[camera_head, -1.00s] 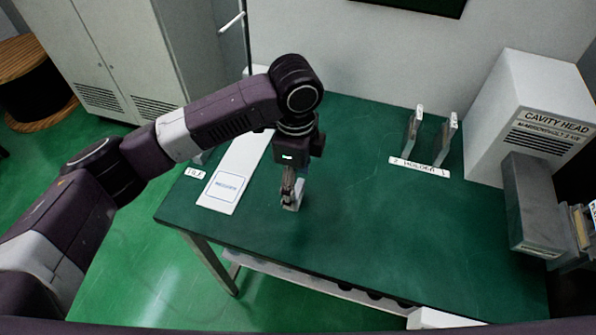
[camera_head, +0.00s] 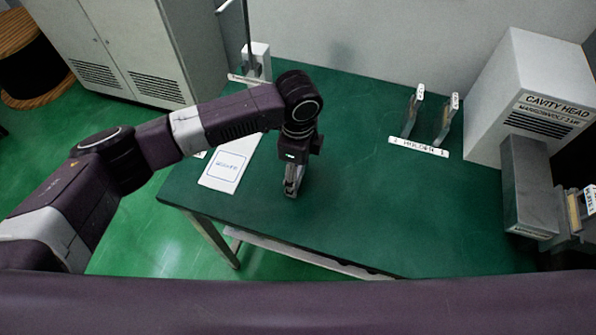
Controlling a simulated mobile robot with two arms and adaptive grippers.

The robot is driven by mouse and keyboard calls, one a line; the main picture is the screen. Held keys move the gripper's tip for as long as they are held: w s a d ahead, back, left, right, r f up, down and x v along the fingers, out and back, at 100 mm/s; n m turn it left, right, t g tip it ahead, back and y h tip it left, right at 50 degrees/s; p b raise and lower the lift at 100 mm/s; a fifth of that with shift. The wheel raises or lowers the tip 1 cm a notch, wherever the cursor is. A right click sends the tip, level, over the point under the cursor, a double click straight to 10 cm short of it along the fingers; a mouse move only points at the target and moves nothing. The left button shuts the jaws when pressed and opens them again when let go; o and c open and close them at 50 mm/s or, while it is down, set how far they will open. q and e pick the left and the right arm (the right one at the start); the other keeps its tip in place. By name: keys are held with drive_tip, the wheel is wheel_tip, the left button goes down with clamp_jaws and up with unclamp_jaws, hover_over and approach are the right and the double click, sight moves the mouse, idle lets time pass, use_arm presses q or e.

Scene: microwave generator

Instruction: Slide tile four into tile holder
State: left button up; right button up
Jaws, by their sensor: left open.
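My left gripper (camera_head: 291,192) points down, open, at the green table's surface left of the middle. I cannot make out a tile between its fingers. A holder (camera_head: 412,114) with two upright grey, pale-topped posts stands toward the back right, apart from the gripper. Its white label (camera_head: 418,147) lies in front. A white panel (camera_head: 222,176) with a blue-outlined square lies left of the gripper, partly hidden by my left arm. No tile marked four can be made out. My right gripper is out of view.
The green table (camera_head: 365,215) is clear between gripper and holder. A white cavity head box (camera_head: 530,95) with a grey block (camera_head: 527,190) stands at the right. A white upright piece (camera_head: 257,57) stands behind my arm. A cabinet (camera_head: 125,50) is back left.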

use_arm(q)
drive_tip(key=c, duration=1.4)
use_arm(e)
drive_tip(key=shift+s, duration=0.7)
use_arm(q)
drive_tip(key=shift+r, duration=0.1)
